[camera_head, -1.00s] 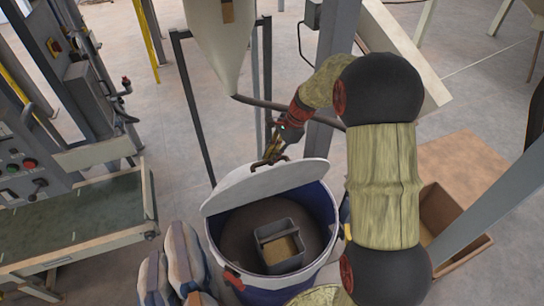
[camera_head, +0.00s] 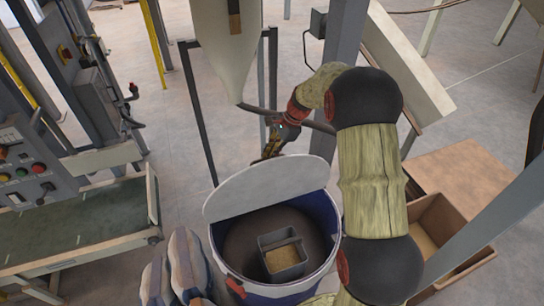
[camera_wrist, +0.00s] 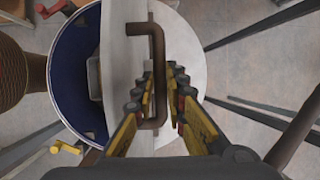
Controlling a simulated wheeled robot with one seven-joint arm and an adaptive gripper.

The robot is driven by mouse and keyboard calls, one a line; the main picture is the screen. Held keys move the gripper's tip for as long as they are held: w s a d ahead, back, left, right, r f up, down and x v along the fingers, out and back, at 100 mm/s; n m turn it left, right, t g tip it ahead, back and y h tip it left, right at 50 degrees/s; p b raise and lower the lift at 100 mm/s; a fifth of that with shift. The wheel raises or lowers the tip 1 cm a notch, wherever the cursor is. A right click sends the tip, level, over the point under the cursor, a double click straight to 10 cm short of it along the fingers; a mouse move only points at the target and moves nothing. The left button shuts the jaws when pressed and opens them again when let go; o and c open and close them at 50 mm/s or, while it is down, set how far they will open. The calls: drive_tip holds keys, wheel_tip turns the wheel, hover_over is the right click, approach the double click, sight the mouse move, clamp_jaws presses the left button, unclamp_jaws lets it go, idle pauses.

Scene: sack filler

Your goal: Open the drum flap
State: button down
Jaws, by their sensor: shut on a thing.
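The drum (camera_head: 328,232) is a round tub with a white rim and blue inside. Its white half-round flap (camera_head: 270,187) stands raised at a steep tilt along the far side of the opening. A brown bar handle (camera_wrist: 157,45) is on the flap in the wrist view. My gripper (camera_head: 274,150) is behind the flap's upper edge, with its yellow and black fingers (camera_wrist: 155,88) shut around the handle's lower part. In the head view the flap hides most of the handle.
A grey scoop box (camera_head: 285,258) with tan grain sits inside the drum. A pale hopper cone (camera_head: 230,55) on dark legs stands behind. Sacks (camera_head: 180,268) lie at the drum's left, and a brown box (camera_head: 450,225) stands right.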

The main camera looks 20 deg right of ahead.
drive_tip(key=c, duration=1.8)
unclamp_jaws()
drive_tip(key=shift+r, duration=0.1)
drive_tip(key=v, duration=1.2)
drive_tip(key=shift+w, duration=0.1)
